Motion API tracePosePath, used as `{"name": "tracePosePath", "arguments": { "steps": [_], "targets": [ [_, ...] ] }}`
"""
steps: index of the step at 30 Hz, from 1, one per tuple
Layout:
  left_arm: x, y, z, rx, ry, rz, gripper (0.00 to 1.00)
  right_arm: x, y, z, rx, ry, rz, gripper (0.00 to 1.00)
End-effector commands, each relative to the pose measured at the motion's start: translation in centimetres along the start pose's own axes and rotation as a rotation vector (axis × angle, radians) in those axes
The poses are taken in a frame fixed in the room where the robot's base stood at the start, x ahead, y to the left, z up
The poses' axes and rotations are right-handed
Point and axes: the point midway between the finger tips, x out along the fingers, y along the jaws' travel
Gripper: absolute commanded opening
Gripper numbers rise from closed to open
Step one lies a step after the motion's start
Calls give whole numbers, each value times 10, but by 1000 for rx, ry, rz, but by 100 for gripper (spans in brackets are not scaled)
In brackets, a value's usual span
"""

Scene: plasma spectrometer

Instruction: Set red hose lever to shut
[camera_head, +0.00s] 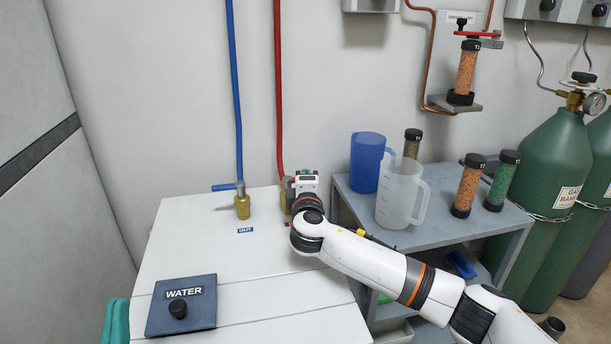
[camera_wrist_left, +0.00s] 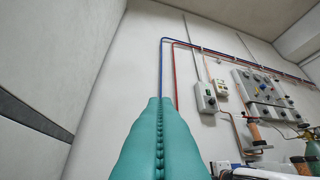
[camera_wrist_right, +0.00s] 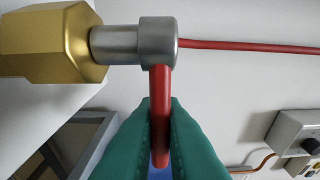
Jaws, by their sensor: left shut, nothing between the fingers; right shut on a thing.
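The red hose (camera_head: 278,90) runs down the wall to a brass valve (camera_head: 286,194), mostly hidden behind my right gripper and wrist. In the right wrist view, the brass body (camera_wrist_right: 50,42) joins a silver collar (camera_wrist_right: 158,42). The red lever (camera_wrist_right: 160,88) sticks out from the collar, roughly square to the red hose (camera_wrist_right: 250,46). My right gripper (camera_wrist_right: 160,108) is shut on the lever, with teal fingers on both sides. My left gripper (camera_head: 115,322) is at the lower left, away from the valve; its fingers (camera_wrist_left: 160,108) are pressed together and empty.
A blue lever (camera_head: 226,187) on a brass valve (camera_head: 242,207) stands left of the red one, above an OUT label. A WATER box (camera_head: 182,305) is in front. A grey shelf (camera_head: 440,234) with jugs and gas cylinders (camera_head: 550,160) stand right.

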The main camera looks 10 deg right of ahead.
Motion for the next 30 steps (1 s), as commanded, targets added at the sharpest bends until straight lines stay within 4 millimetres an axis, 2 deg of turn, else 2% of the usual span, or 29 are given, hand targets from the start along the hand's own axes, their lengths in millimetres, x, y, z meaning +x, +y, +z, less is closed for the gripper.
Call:
{"name": "tracePosePath", "arguments": {
  "steps": [6, 12, 19, 29, 30],
  "targets": [
    [-1, 4, -30, 10, 211, 8, 0, 4, 1, 0, -1, -115, 5, 0],
    [-6, 7, -48, 15, 330, 12, 0, 7, 2, 1, -1, -183, 5, 0],
    [-9, 8, -56, 17, 377, 15, 0, 9, 3, 1, -2, -211, 5, 0],
    [-9, 8, -56, 17, 379, 15, 0, 9, 3, 2, -2, -212, 5, 0],
    [-9, 8, -56, 17, 379, 15, 0, 9, 3, 2, -2, -212, 5, 16]
  ]
}}
